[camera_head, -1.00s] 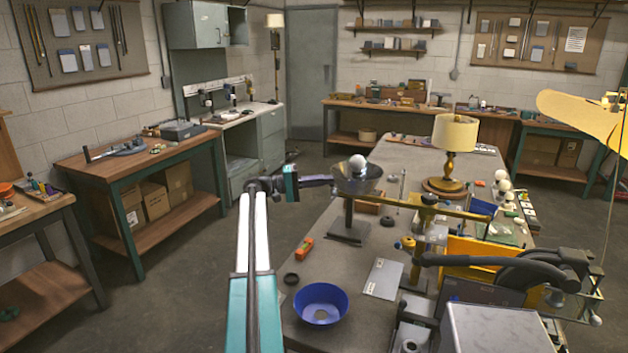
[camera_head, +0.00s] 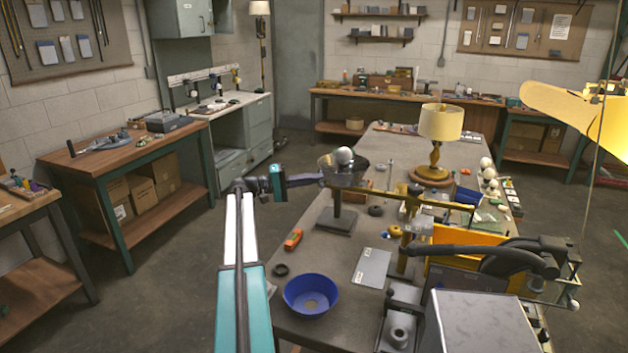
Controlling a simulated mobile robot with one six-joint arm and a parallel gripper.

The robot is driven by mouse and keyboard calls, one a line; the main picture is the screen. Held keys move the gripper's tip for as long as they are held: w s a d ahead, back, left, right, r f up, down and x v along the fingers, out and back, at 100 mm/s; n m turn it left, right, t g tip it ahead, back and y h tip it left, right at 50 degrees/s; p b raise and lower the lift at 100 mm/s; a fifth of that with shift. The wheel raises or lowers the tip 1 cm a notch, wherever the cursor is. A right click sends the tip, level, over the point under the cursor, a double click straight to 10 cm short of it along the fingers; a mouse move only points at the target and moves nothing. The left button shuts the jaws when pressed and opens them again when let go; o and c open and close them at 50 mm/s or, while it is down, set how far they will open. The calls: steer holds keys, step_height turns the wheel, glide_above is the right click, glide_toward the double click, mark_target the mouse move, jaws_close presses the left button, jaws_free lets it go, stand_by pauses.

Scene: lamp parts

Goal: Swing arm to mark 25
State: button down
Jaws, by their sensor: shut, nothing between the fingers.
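A brass horizontal arm (camera_head: 440,202) is mounted on an upright brass post (camera_head: 408,232) on the grey bench, right of centre. Its left end runs toward a dark dish (camera_head: 350,178) on a stand with a dark base (camera_head: 336,221). No mark numbers are legible. My gripper (camera_head: 318,180) is dark and small, at the dish's left edge. It is shut and holds nothing. I cannot tell whether it touches the dish.
A blue bowl (camera_head: 311,295), an orange block (camera_head: 293,240) and a grey plate (camera_head: 372,267) lie on the near bench (camera_head: 330,255). A shaded lamp (camera_head: 437,148) stands behind the brass arm. A large yellow shade (camera_head: 575,110) hangs at right. Floor left of the bench is clear.

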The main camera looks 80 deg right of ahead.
steer(key=shift+a, duration=0.15)
steer(key=shift+w+a+n+t+h+b, duration=0.1)
steer(key=shift+a+n+t+h+b, duration=0.15)
steer(key=shift+a+h+b, duration=0.4)
steer(key=shift+w+a+n+t+h+b, duration=0.1)
steer(key=shift+w+a+n+t+h, duration=0.2)
steer(key=shift+a, duration=0.65)
steer(key=shift+s+a+n+t+h+b, duration=0.1)
steer(key=shift+a+n+h+b, duration=0.3)
steer(key=shift+a, duration=0.4)
steer(key=n+t+h+b, duration=0.2)
steer(key=h+b, duration=0.1)
glide_toward(320, 184)
steer(key=shift+s+a, duration=2.05)
steer(key=shift+s, duration=0.5)
steer(key=shift+r, duration=0.3)
steer(key=shift+d, duration=0.15)
steer(key=w+a+b, duration=0.3)
steer(key=w, duration=0.5)
steer(key=shift+w+a, duration=0.35)
steer(key=shift+w, duration=0.05)
steer(key=shift+w, duration=0.1)
